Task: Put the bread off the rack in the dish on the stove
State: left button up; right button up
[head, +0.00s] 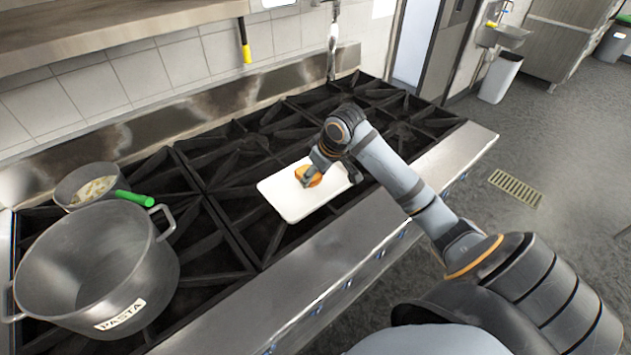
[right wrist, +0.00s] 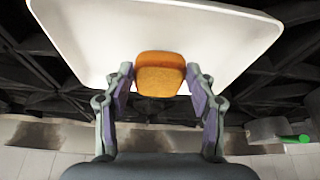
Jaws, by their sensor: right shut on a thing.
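The bread (head: 309,176) is a small orange-brown piece at the white dish (head: 290,203) on the stove (head: 235,205). My right gripper (head: 314,172) is shut on the bread, over the dish. The right wrist view shows the bread (right wrist: 160,75) between the two fingertips of the right gripper (right wrist: 160,82), with the white dish (right wrist: 150,25) behind it. I cannot tell whether the bread touches the dish. My left gripper is out of view. No rack is recognisable in these views.
A large pot marked PASTA (head: 95,265) and a smaller pan (head: 85,187) with a green handle (head: 135,198) stand on the left burners. The burners behind the dish are clear. A steel front ledge (head: 270,305) edges the stove.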

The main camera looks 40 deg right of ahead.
aim_at(318, 179)
notch_tip(318, 179, down, 3)
jog(key=shift+w+f+p, duration=0.15)
jog(key=shift+f+p, duration=0.05)
jog(key=shift+p, duration=0.35)
jog(key=shift+d, duration=0.1)
jog(key=shift+f, duration=0.1)
jog(key=o, duration=1)
jog(key=shift+c, duration=0.2)
jog(key=v, duration=1.2)
